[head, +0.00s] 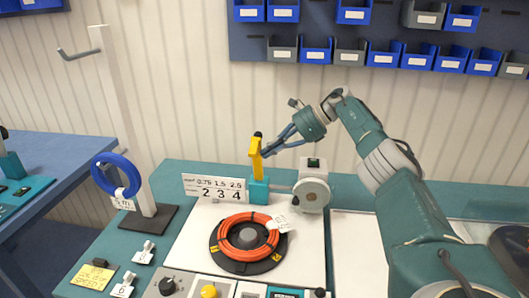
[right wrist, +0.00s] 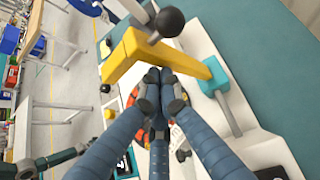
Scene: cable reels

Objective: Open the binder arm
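The yellow binder arm (head: 257,158) stands upright on a teal base (head: 259,189) behind the orange cable coil, with a black knob at its top. In the right wrist view the yellow arm (right wrist: 134,60) is bent, with the black knob (right wrist: 169,21) close to the camera. My right gripper (head: 268,150) is beside the arm's upper part, on its right. In the right wrist view its fingertips (right wrist: 160,77) are together at the yellow arm, with nothing visible between them. Whether they touch it is unclear. A dark jointed shape (right wrist: 45,163) at the lower left may be my left gripper.
The orange coil (head: 238,231) lies on a black turntable (head: 218,262). A white-grey measuring unit (head: 313,190) stands right of the binder base, a number plate (head: 213,187) left. A blue coil (head: 98,172) hangs on a white stand (head: 123,110). Bins line the wall above.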

